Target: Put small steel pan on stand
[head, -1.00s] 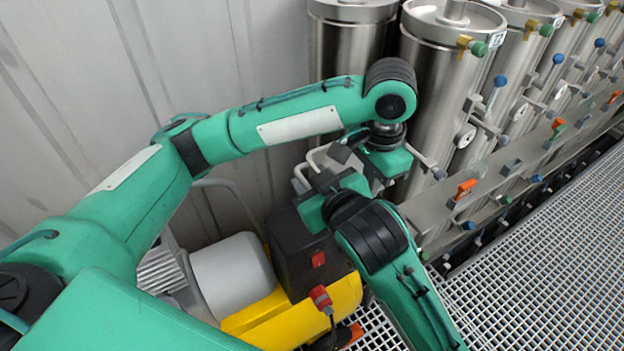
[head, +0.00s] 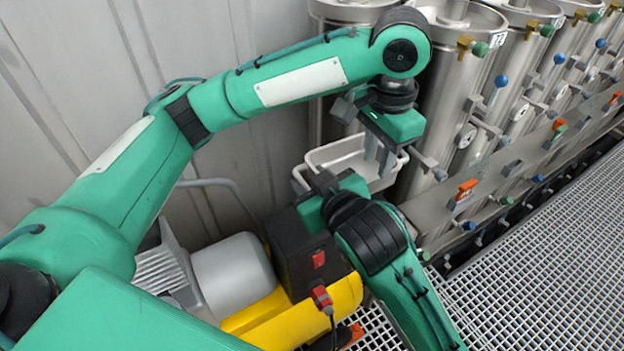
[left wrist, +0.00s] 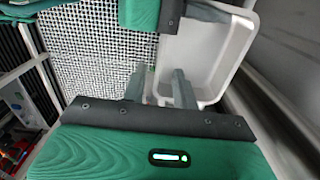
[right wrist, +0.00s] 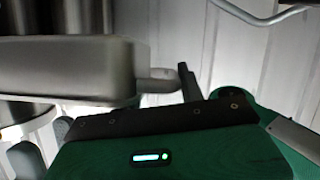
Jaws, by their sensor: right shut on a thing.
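The small steel pan (head: 345,158) is a pale grey rectangular tub with loop handles at its ends, in the middle of the head view. My right gripper (head: 322,180) is shut on the pan's near handle; in the right wrist view the pan (right wrist: 65,72) fills the left, its handle (right wrist: 155,80) reaching a finger. My left gripper (head: 380,152) is open beside the pan's other end. In the left wrist view its fingers (left wrist: 158,85) are apart, one overlapping the white pan (left wrist: 208,45). I cannot make out a stand.
Steel vessels (head: 455,110) with a valve rail (head: 470,200) stand at the right. A grey motor on a yellow base (head: 275,315) with a black box (head: 295,255) lies below. A panelled wall (head: 60,120) is behind; grating floor (head: 540,260) is open at right.

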